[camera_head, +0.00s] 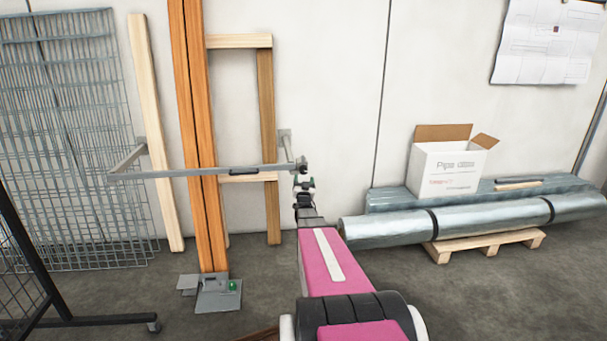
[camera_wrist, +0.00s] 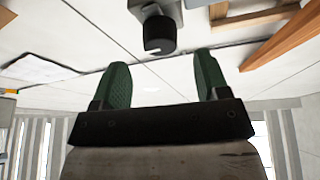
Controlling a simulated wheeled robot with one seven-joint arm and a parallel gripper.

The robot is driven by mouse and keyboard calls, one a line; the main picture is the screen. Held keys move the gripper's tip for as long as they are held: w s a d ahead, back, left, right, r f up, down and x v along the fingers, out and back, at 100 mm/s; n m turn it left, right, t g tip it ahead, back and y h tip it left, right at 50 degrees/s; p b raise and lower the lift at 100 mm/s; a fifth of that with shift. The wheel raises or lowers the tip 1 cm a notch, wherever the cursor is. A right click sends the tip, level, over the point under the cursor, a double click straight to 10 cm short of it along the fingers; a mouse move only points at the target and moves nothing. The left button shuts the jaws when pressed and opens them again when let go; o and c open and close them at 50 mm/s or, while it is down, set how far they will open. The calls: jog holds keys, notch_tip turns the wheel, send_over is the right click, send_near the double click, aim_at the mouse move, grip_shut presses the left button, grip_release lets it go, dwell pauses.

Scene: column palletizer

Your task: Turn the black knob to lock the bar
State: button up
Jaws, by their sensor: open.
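The grey metal bar (camera_head: 215,170) runs level in front of the upright timber beams, between a wall bracket on the left and one on the right. At its right end is a small dark knob (camera_head: 303,161). In the wrist view the black knob (camera_wrist: 159,35) shows as a short cylinder on a grey metal mount. My gripper (camera_head: 304,184) is just below the bar's right end in the head view. In the wrist view its green fingers (camera_wrist: 161,60) are apart and empty. The knob lies ahead, between the finger lines, and appears clear of both fingers.
Orange beams (camera_head: 193,140) and a pale wooden frame (camera_head: 268,150) lean against the wall behind the bar. Wire mesh panels (camera_head: 60,130) stand at left. A wrapped roll (camera_head: 480,220) on a pallet and a white box (camera_head: 447,170) are at right.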

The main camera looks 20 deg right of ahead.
aim_at(303, 172)
jog(key=x, duration=0.5)
jog(key=shift+w+d, duration=0.1)
jog(key=shift+w, duration=0.05)
jog(key=c, duration=1.3)
jog(key=shift+o, duration=0.2)
